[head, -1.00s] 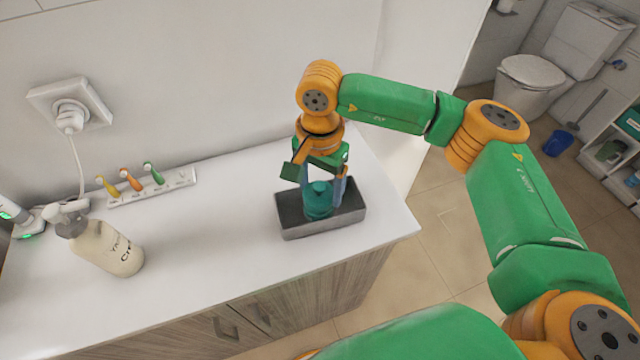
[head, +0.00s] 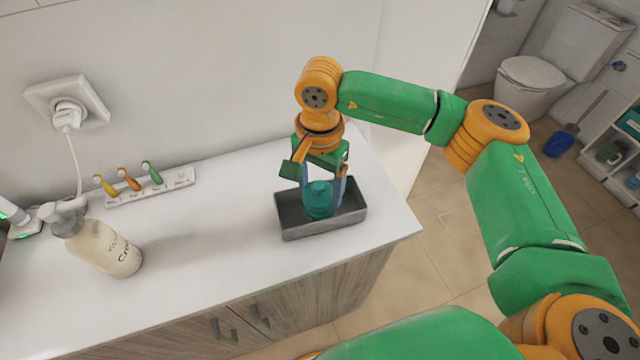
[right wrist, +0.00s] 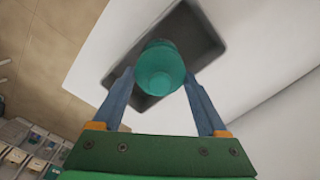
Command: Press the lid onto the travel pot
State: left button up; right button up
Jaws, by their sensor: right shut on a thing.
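My right gripper (head: 321,202) points down over the grey tray (head: 290,232), with one finger on each side of a round teal piece (head: 318,196). It is shut on this piece, which stands upright. In the right wrist view, the teal piece (right wrist: 160,68) shows between the fingertips of the gripper (right wrist: 160,82), with the tray (right wrist: 205,45) behind it. Lid and pot have the same teal look here, and I cannot tell where one ends or whether they touch. My left gripper is not in view.
A cream pump bottle (head: 103,248) stands at the left of the white counter (head: 210,260). A white holder (head: 150,188) with several coloured brushes lies by the wall, under a plugged socket (head: 68,105). The counter between bottle and tray is clear. The counter's right edge is close to the tray.

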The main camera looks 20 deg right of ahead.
jog(key=shift+f+b, duration=0.25)
jog(key=shift+b, duration=0.3)
dwell(0.6)
dwell(0.4)
jog(key=o, duration=1.2)
jog(key=shift+r, duration=0.1)
jog(key=shift+r+p, duration=2.4)
jog(key=shift+r, duration=1.15)
jog(key=shift+f, duration=0.1)
grip_shut()
jog(key=shift+f, duration=0.15)
